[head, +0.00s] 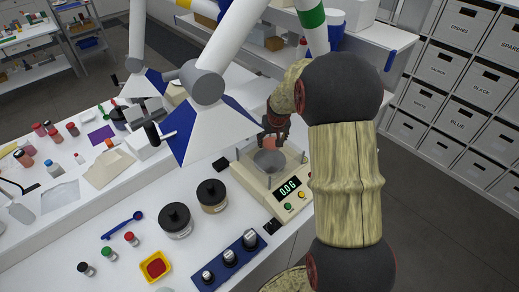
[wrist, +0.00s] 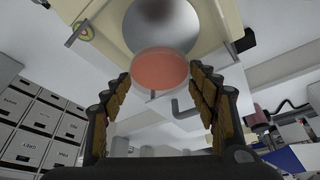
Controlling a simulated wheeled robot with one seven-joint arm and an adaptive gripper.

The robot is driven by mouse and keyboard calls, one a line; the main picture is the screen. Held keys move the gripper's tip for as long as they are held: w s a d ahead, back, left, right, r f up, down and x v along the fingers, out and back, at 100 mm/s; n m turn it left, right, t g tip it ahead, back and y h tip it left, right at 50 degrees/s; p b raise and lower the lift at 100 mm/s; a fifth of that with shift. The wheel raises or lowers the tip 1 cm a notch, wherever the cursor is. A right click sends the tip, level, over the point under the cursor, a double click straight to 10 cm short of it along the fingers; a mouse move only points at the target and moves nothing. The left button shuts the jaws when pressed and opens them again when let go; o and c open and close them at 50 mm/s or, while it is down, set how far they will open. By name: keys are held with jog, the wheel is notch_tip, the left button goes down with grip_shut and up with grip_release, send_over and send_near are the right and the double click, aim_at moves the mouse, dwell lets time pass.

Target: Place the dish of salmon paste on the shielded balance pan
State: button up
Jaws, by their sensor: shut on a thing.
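The dish of salmon paste (wrist: 160,68) is a round, shallow, salmon-pink disc between my gripper's fingertips in the wrist view. My gripper (wrist: 160,80) is shut on it. In the head view my gripper (head: 274,130) is over the balance, and a bit of the salmon dish (head: 271,144) shows beneath it. The pan also shows beyond the dish in the wrist view (wrist: 170,22). I cannot tell the gap between dish and pan.
A white extraction hood (head: 215,130) hangs left of the balance. Two black-lidded jars (head: 174,220) and a blue block of weights (head: 230,260) stand in front. A yellow dish of red pigment (head: 156,267) is nearby. Labelled drawers (head: 460,90) stand at right.

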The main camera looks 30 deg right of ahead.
send_over(269, 158)
jog(key=s, duration=0.1)
jog(key=f, duration=0.6)
jog(key=shift+s+a+f, duration=0.1)
jog(key=shift+a, duration=0.15)
jog(key=shift+f, duration=1.9)
jog(key=shift+r, duration=0.1)
jog(key=o, duration=0.7)
jog(key=shift+f, duration=0.25)
jog(key=shift+c, duration=0.2)
jog(key=o, duration=0.5)
jog(key=shift+r, duration=0.1)
jog(key=shift+c, duration=0.2)
jog(key=shift+r, duration=0.1)
jog(key=shift+s+r, duration=0.1)
jog(key=shift+r, duration=0.2)
jog(key=v, duration=1.1)
jog(key=shift+s+r, duration=0.2)
